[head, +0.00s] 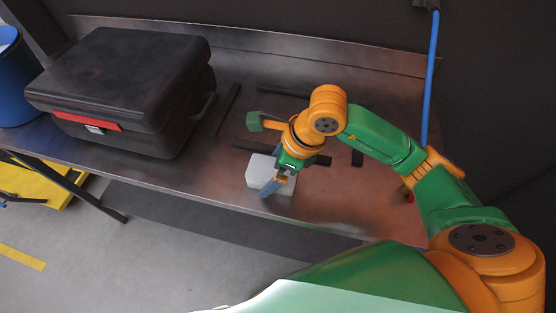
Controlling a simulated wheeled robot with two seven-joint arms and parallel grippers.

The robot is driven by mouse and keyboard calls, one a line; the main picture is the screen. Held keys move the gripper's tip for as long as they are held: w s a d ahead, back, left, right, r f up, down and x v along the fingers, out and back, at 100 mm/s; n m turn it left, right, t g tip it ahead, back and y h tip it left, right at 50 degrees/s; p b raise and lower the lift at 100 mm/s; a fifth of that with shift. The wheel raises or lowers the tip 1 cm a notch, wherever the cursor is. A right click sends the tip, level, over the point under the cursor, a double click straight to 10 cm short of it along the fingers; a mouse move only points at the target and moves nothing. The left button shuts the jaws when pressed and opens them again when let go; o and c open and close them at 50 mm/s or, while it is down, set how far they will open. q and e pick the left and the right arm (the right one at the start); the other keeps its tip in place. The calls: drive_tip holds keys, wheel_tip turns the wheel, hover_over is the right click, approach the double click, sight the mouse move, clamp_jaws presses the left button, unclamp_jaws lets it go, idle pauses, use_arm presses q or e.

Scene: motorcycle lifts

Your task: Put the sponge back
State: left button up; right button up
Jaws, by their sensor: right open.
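A pale grey-white block (257,170), which looks like the sponge, lies on the metal bench near its front edge. My right gripper (275,186) reaches down over it from the right, with its fingers pointing down at the block. The jaws are open. One bluish finger shows in front of the block, and the gripper hides part of the block's top. I cannot tell whether the fingers touch it. My left gripper is not in view.
A large black case (125,85) with a red strip stands on the bench at left. Black strips (225,108) lie on the bench around my right wrist. A blue bin (12,80) is at far left. A blue hose (430,80) hangs at the back right.

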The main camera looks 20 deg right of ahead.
drive_tip(key=v, duration=1.1)
drive_tip(key=shift+s+d+r, duration=0.15)
drive_tip(key=shift+s+r, duration=0.05)
drive_tip(key=shift+r, duration=0.1)
